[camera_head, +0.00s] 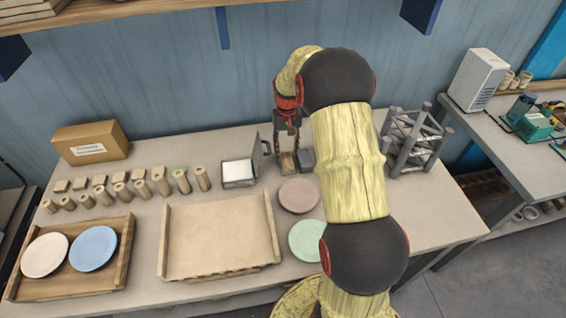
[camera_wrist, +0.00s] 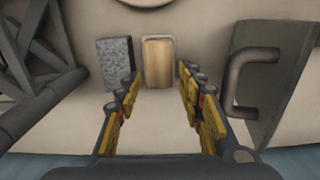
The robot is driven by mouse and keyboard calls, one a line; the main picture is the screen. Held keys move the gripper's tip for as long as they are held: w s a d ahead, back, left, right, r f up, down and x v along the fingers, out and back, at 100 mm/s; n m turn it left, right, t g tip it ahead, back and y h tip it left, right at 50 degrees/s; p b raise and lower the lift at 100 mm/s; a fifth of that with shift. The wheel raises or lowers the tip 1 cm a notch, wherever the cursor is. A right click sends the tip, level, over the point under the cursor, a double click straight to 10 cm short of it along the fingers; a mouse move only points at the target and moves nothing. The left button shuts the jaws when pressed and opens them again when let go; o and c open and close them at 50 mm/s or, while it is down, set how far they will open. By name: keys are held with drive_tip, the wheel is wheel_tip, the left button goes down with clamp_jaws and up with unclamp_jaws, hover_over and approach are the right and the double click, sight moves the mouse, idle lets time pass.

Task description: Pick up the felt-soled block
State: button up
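A wooden block (camera_wrist: 159,62) with a pale rim lies on the table, between my open fingertips as the wrist view shows it. It also shows small in the head view (camera_head: 288,163), just below my gripper (camera_head: 288,147). A speckled grey block (camera_wrist: 118,64) lies close beside it, outside the left finger in the wrist view; it looks dark grey in the head view (camera_head: 306,160). The undersides of both blocks are hidden, so I cannot tell which has a felt sole. My gripper (camera_wrist: 158,76) is open and empty, pointing down.
A metal box with an upright lid and handle (camera_wrist: 253,85) stands close to one side. A grey rack (camera_head: 412,140) stands on the other side. Plates (camera_head: 299,195), a wooden tray (camera_head: 220,235) and several wooden pegs (camera_head: 160,181) occupy the table.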

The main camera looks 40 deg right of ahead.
sight(287, 159)
wheel_tip(287, 159, down, 6)
drive_tip(key=shift+s+r+b, duration=0.1)
drive_tip(key=shift+s+b, duration=0.05)
drive_tip(key=shift+b, duration=0.85)
drive_tip(key=shift+c, duration=1.4)
drive_tip(key=shift+r, duration=0.1)
drive_tip(key=c, duration=0.6)
drive_tip(key=shift+o, duration=0.2)
drive_tip(key=shift+r, duration=0.1)
